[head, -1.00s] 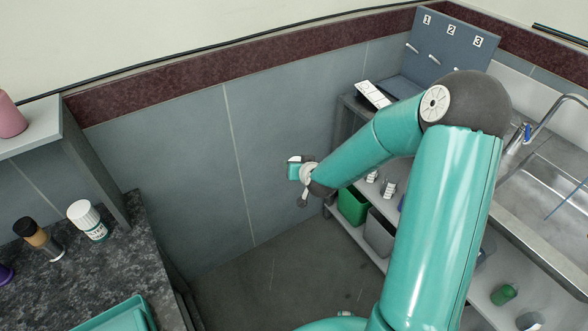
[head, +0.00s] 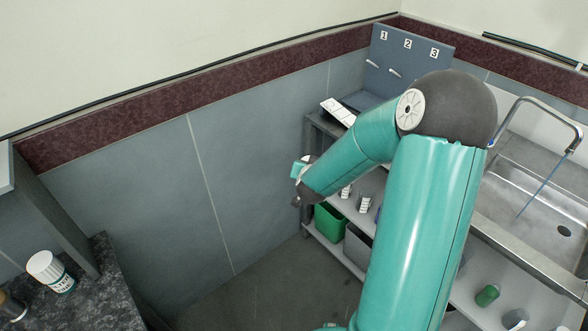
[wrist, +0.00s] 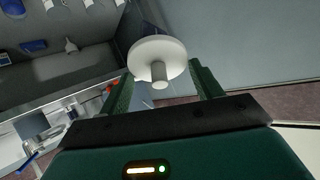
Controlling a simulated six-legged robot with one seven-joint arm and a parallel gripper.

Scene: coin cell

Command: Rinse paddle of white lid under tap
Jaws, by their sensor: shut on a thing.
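The white lid (wrist: 157,58) shows in the wrist view as a round disc with a short stem, at the ends of my gripper's two green fingers. My gripper (wrist: 163,84) is shut on it. In the head view, my gripper (head: 299,170) is held out in front of the grey wall, left of the shelf unit; the lid is too small to make out clearly there. The tap (head: 540,103) arches over the steel sink (head: 540,175) at the right, well apart from my gripper. A thin blue line runs from its spout down into the basin.
A board numbered 1, 2, 3 (head: 408,60) stands at the back. Green and grey bins (head: 329,223) sit on the lower shelf. A white-capped bottle (head: 50,270) stands on the dark counter at left. Floor between counter and shelves is clear.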

